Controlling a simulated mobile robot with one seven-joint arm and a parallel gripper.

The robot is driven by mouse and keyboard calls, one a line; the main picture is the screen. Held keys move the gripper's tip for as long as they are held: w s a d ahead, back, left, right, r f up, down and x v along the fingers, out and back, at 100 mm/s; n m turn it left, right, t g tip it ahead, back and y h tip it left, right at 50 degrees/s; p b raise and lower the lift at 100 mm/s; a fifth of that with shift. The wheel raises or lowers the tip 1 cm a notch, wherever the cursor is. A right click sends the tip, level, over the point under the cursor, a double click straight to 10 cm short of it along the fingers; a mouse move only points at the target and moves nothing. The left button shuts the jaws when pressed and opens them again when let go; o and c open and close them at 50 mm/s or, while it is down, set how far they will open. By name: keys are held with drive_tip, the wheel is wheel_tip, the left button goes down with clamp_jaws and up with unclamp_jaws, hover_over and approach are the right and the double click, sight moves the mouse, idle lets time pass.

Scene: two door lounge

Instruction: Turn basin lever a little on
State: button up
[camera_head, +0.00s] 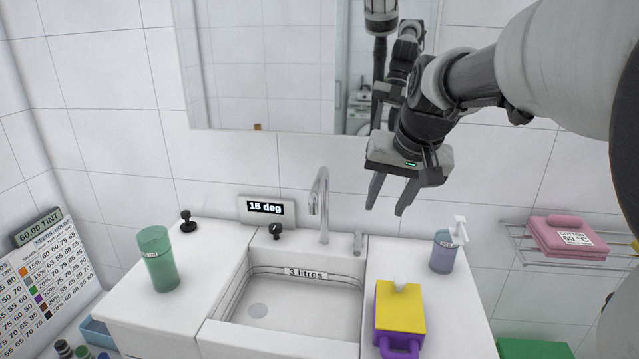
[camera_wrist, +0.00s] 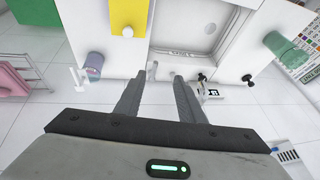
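The white basin (camera_head: 300,305) is set in the counter, with a grey curved spout (camera_head: 321,205) behind it. A small grey lever (camera_head: 359,243) stands upright at the basin's back right corner; I take it for the basin lever. My gripper (camera_head: 387,208) is open and empty, its fingers pointing down, above and slightly right of the lever and apart from it. In the wrist view the lever (camera_wrist: 152,71) shows between the fingertips (camera_wrist: 159,77), nearer one finger. A display (camera_head: 266,208) reads "15 deg", with a black knob (camera_head: 275,231) in front of it.
A green tumbler (camera_head: 157,260) and a black knob (camera_head: 188,221) are left of the basin. A lilac pump bottle (camera_head: 445,250) and a yellow-topped purple box (camera_head: 399,312) are on the right counter. The mirror (camera_head: 270,70) and tiled wall are close behind my gripper.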

drive_tip(key=m+b, duration=0.1)
drive_tip(key=b, duration=0.4)
approach(358, 249)
drive_tip(key=b+x, duration=0.2)
drive_tip(key=x, duration=0.7)
clamp_jaws()
